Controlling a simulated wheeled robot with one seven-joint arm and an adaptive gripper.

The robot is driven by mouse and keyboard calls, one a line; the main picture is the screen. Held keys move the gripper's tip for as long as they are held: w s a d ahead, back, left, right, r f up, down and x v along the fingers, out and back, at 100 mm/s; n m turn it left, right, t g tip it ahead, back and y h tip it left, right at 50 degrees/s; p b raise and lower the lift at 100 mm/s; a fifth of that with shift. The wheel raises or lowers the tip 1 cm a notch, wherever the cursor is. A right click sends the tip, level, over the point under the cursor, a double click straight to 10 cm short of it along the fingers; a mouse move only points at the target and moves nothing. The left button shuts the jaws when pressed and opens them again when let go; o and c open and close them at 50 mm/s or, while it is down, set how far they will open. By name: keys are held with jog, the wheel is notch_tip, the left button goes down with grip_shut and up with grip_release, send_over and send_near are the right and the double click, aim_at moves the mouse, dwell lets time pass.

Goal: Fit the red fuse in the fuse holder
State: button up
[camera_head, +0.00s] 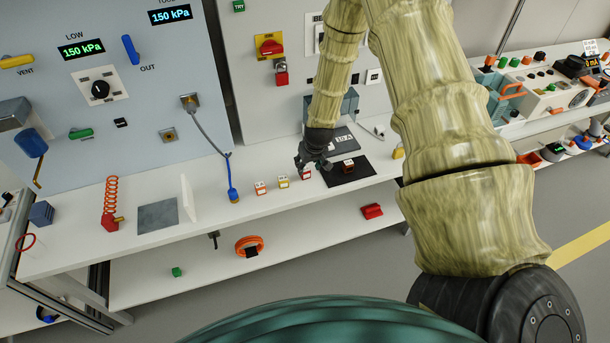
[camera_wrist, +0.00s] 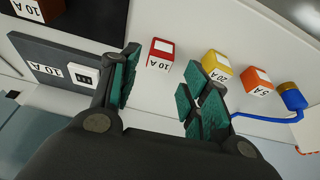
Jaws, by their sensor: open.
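The red fuse (camera_wrist: 161,52), marked 10 A, stands on the white bench; in the head view it (camera_head: 306,175) is partly hidden by my gripper (camera_head: 313,163). In the wrist view my gripper (camera_wrist: 160,74) is open, its teal fingers apart. The red fuse shows in the gap between the fingertips, a little beyond them and not gripped.
A yellow 20 A fuse (camera_wrist: 216,66) and an orange 5 A fuse (camera_wrist: 257,81) stand in a row beside the red one. A black mat (camera_head: 333,180) bears a dark red block (camera_head: 348,166) marked 10 A. A blue-handled cable (camera_head: 233,194) stands farther left.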

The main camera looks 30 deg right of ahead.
aim_at(306, 170)
jog(key=shift+b+x, duration=1.5)
jog(key=shift+x, duration=1.1)
jog(key=c, duration=1)
jog(key=shift+r+p, duration=2.4)
jog(key=shift+r, duration=1.6)
